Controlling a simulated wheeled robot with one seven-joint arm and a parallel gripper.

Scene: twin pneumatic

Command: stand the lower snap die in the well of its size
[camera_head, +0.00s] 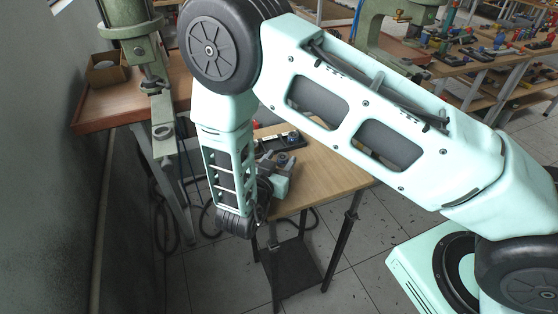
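A dark tray or block (268,143) lies on the small wooden table, partly behind my arm. Small items sit at it, one with a bluish tint (292,138); they are too small to tell whether they are the snap dies or wells. My gripper (276,163) is over the table's left part, just in front of the tray. Its fingers are small, dark and partly merged with the things behind, so I cannot tell whether it is open or shut or holds anything.
The small table (335,172) has clear top on its right side. A green press (130,40) stands on a wooden bench (100,110) at the left, by a dark wall. Another green machine (395,20) and benches with many small parts (500,45) stand behind.

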